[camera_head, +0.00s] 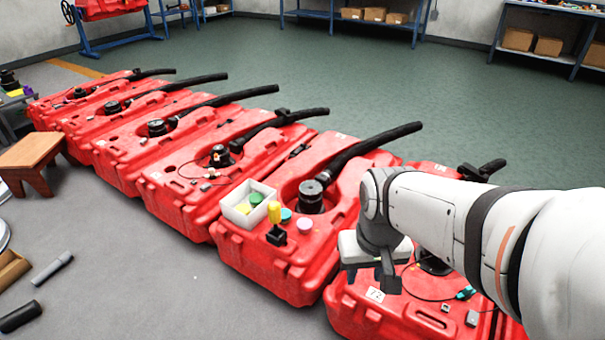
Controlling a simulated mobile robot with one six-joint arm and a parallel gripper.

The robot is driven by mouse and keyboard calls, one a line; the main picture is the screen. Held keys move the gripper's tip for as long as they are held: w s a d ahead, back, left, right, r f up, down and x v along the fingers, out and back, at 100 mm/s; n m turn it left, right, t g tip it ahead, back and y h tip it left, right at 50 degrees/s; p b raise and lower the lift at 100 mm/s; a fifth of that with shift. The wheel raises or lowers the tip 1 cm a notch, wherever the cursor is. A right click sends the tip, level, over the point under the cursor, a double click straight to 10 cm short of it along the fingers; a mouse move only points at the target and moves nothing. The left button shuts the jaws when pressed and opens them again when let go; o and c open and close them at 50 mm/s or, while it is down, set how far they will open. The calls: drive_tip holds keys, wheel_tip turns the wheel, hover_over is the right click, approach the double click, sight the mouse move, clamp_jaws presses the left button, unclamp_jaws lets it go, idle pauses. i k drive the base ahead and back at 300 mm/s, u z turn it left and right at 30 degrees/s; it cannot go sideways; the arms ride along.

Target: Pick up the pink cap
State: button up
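The pink cap (304,226) is a small round disc lying on top of a red tank (300,275) in the front middle. It is to the right of a yellow-handled tool with a black base (275,218) and in front of a black round tank fitting (311,197). My gripper (388,283) points down to the right of the cap, apart from it, over the front right tank. Its dark fingers are small and seen at an angle, so I cannot tell whether they are open. No held object is visible.
A white open box (247,205) with green and yellow items and a teal cap (286,214) are close to the pink cap. A thick black hose (375,145) rises behind it. More red tanks stand in a row to the left. A wooden stool (30,155) is far left.

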sight(304, 225)
drive_tip(key=z, duration=1.85)
drive_tip(key=k, duration=1.3)
drive_tip(key=u, duration=1.6)
drive_tip(key=i, duration=1.4)
drive_tip(key=u, duration=0.05)
